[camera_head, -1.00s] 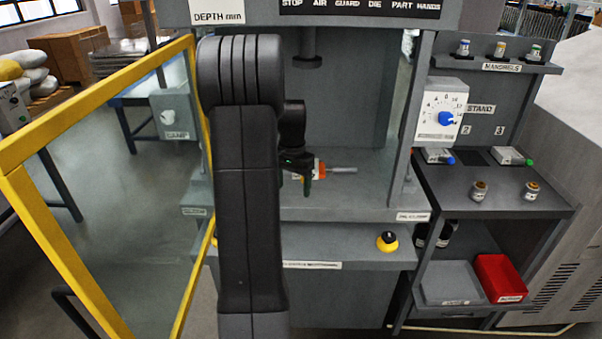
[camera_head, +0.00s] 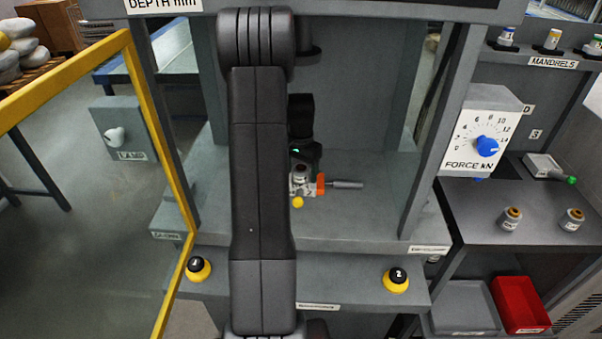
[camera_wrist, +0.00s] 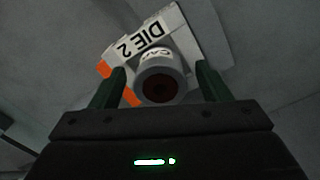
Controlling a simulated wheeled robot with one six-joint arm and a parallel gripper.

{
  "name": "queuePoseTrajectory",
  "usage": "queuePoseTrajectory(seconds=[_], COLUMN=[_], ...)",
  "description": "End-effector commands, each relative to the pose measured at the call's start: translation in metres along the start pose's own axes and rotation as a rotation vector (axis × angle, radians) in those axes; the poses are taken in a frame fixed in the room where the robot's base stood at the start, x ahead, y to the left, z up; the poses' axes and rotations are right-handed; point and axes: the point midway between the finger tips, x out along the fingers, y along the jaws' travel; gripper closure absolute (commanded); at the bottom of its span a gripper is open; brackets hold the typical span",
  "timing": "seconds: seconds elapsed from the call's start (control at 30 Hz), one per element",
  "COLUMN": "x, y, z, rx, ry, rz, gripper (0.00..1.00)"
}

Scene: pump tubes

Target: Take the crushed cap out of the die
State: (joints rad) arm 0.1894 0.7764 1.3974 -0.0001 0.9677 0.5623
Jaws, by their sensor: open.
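The die (camera_wrist: 185,30), a pale block labelled "DIE 2" with orange parts, sits on the press bed; in the head view the die (camera_head: 302,187) has an orange collar and a grey rod to the right. The cap (camera_wrist: 160,80) is a pale cylinder with a dark reddish round end, partly labelled "CA", at the die. My gripper (camera_wrist: 160,82) is open, with one finger on each side of the cap. I cannot tell whether the fingers touch it. In the head view my arm hides part of the press and most of the gripper.
The press ram (camera_head: 308,52) hangs above the bed. A yellow-framed guard door (camera_head: 160,100) stands open at left. Press uprights flank the bed. A red bin (camera_head: 520,303) and grey tray (camera_head: 463,306) are at lower right. The bed (camera_head: 385,215) right of the die is clear.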

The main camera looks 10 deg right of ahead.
Motion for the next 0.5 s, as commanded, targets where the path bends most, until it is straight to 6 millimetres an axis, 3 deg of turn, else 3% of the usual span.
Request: queuePoseTrajectory(seconds=[0.17, 0.43, 0.5], x=[0.0004, 0.0001, -0.0004], y=[-0.0001, -0.0002, -0.0002], z=[0.0, -0.0001, -0.0003], rx=[0.0, 0.0, 0.0], ry=[0.0, 0.0, 0.001], rz=[0.0, 0.0, 0.0], gripper=[0.3, 0.81, 0.86])
